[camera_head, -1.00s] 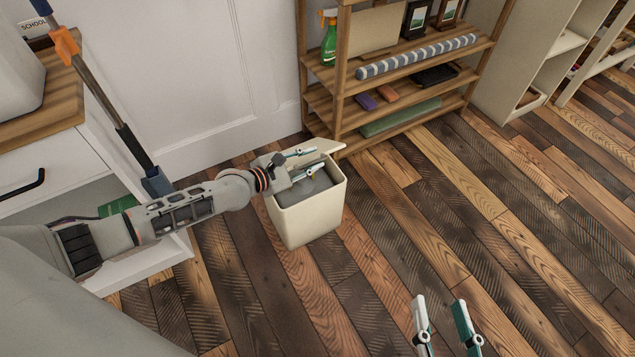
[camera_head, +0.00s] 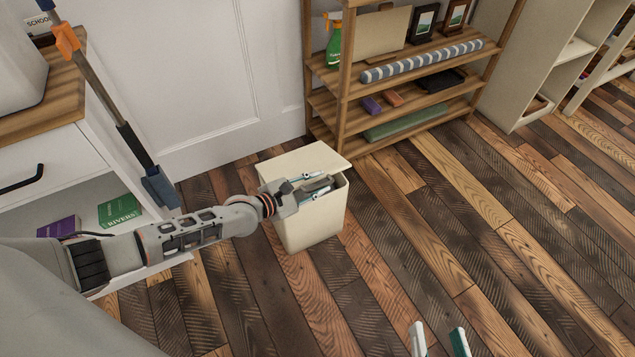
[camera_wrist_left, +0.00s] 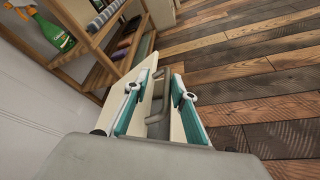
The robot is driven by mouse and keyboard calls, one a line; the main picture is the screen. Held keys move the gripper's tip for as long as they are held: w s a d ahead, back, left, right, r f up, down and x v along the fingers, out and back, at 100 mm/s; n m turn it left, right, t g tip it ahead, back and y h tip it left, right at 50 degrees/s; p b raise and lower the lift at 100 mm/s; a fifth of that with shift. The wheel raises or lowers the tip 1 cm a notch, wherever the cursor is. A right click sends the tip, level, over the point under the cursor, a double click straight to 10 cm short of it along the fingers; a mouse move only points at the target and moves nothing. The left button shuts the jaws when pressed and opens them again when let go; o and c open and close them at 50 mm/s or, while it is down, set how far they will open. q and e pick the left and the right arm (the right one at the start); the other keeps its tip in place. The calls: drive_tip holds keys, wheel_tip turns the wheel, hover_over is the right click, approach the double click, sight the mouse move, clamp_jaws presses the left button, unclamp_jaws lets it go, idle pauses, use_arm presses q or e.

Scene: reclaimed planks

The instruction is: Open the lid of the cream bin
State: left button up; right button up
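The cream bin (camera_head: 312,228) stands on the floor in front of the shelf. A cream panel, its lid (camera_head: 292,162), shows at the top, with a dark gap beside the right rim; I cannot tell how far the lid is raised. My left gripper (camera_head: 328,180) is over the top of the bin, fingers apart. In the left wrist view, a grey handle (camera_wrist_left: 157,97) stands between the parted fingers of the left gripper (camera_wrist_left: 155,90); a firm grip does not show. My right gripper (camera_head: 438,335) is at the bottom edge, fingers apart and empty, far from the bin.
A wooden shelf (camera_head: 345,105) stands close behind the bin, holding a green spray bottle (camera_head: 334,42) and a striped roll (camera_head: 420,60). A white cabinet (camera_head: 60,165) is at the left, with books inside. The plank floor (camera_head: 450,220) is clear to the right.

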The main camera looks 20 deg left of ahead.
use_arm(q)
drive_tip(key=shift+s+a+r+p, duration=0.3)
drive_tip(key=shift+s+a+r, duration=0.2)
drive_tip(key=shift+s, duration=0.15)
drive_tip(key=p+v, duration=0.2)
drive_tip(key=v, duration=0.5)
drive_tip(key=shift+d+f+p, duration=0.15)
drive_tip(key=shift+f+p, duration=0.05)
drive_tip(key=shift+p, duration=0.1)
use_arm(e)
wheel_tip(320, 180, up, 7)
drive_tip(key=w+t, duration=0.1)
drive_tip(key=shift+w+n, duration=0.3)
drive_tip(key=shift+w, duration=0.05)
use_arm(q)
drive_tip(key=shift+s+f, duration=0.1)
